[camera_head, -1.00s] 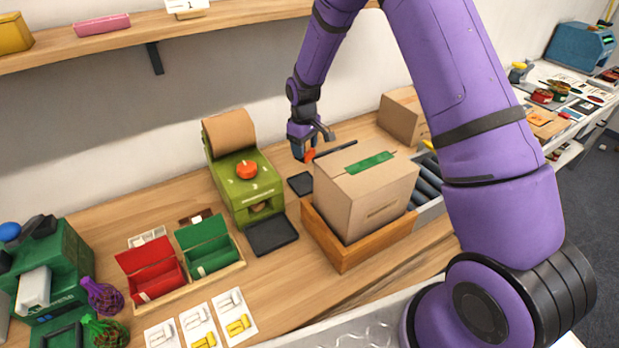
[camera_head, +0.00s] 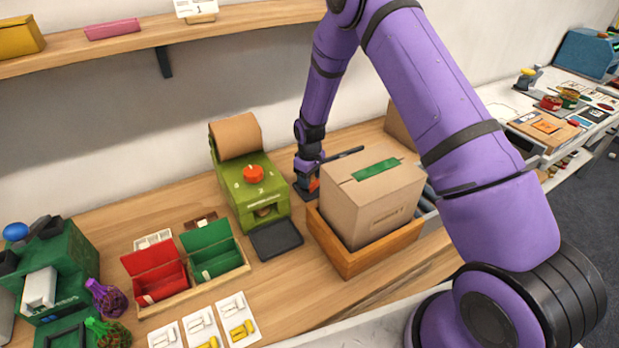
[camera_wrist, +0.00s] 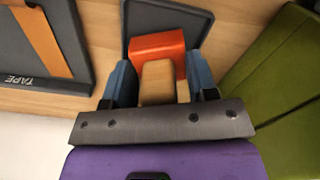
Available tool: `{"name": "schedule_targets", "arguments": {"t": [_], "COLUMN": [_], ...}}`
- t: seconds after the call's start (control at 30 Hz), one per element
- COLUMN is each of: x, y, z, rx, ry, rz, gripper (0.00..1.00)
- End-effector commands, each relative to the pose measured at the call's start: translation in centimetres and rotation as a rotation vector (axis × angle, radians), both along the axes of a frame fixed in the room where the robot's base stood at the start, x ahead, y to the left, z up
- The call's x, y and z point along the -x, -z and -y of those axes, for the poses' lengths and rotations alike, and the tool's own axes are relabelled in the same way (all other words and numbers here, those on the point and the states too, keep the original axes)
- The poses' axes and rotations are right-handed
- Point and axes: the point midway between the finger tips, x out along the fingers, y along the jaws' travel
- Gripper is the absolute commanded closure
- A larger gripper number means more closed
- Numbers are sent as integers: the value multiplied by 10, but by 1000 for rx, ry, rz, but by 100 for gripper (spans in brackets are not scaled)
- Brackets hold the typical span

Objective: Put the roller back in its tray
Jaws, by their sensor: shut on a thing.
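The roller has an orange head (camera_wrist: 158,45) and a pale wooden handle (camera_wrist: 157,82). My gripper (camera_wrist: 160,72) is shut on the roller, with the handle between its blue-grey fingers. A small dark grey tray (camera_wrist: 138,14) lies on the wooden bench at the fingertips, and the orange head overlaps it in the wrist view. I cannot tell whether the roller touches the tray floor. In the head view my gripper (camera_head: 307,187) is low at the bench, behind the carton's left corner, and mostly hides the tray. A little orange of the roller shows there.
A cardboard carton (camera_head: 372,205) in a wooden frame (camera_head: 347,262) stands close at the right. The green paper-roll machine (camera_head: 252,195) stands close at the left, with a dark flat tray (camera_head: 276,239) before it. A dark holder marked TAPE (camera_wrist: 75,60) shows in the wrist view.

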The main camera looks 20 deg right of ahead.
Motion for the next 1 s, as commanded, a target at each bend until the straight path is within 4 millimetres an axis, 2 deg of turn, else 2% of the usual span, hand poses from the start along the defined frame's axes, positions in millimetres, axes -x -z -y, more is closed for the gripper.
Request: {"name": "schedule_targets", "arguments": {"t": [0.47, 0.5, 0.63, 0.7, 0.73, 0.83, 1.0], "x": [1, 1, 2, 2, 3, 3, 2], "y": [8, 9, 14, 15, 15, 15, 14], "z": [0, 0, 0, -1, -1, -1, -1], "rx": [0, 0, -1, -1, -1, -1, 0], "ry": [1, 1, 1, 0, 0, 0, 0], "rz": [-1, -1, -4, -6, -6, -6, -5], "gripper": [66, 70, 69, 77, 45, 22, 22]}}
